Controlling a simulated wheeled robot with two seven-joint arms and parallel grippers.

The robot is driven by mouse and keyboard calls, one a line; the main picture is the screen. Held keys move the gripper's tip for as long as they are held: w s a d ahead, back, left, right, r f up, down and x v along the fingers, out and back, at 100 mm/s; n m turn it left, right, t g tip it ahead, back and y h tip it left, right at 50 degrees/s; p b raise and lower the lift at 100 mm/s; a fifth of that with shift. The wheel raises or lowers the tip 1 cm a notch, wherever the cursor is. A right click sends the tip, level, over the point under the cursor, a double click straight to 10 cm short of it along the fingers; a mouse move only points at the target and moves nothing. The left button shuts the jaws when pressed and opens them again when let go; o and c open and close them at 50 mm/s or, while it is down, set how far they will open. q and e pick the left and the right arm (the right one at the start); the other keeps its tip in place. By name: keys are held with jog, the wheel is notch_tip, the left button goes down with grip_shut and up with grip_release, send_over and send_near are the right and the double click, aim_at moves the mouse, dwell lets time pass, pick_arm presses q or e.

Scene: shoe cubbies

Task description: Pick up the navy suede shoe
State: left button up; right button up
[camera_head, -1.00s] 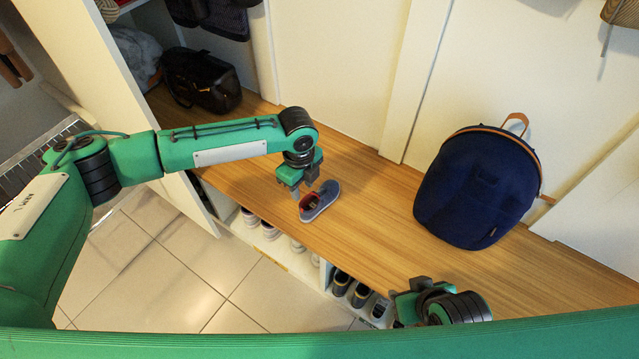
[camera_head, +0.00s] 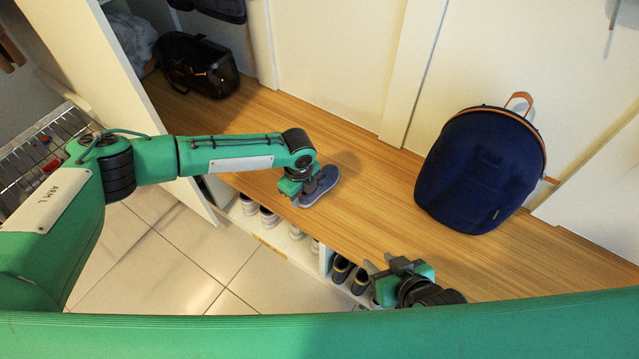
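The navy suede shoe (camera_head: 321,187) lies on the wooden bench top, near its front edge. My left gripper (camera_head: 303,193) points down at the shoe's near-left end and overlaps it in the picture. The gripper and its wrist hide that end of the shoe. I cannot tell whether the fingers touch the shoe or how far apart they are. My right gripper (camera_head: 384,264) is by the bench's front edge, with its fingers apart and nothing between them, well away from the shoe.
The wooden bench (camera_head: 400,215) is clear between the shoe and a navy backpack (camera_head: 478,175) leaning at the back right. A black bag (camera_head: 200,66) stands at the far left end. Several shoes, among them a dark one (camera_head: 341,268), sit in cubbies below the bench.

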pick_arm(q)
jog(key=shift+f, duration=0.65)
grip_shut()
jog(key=shift+r, duration=0.1)
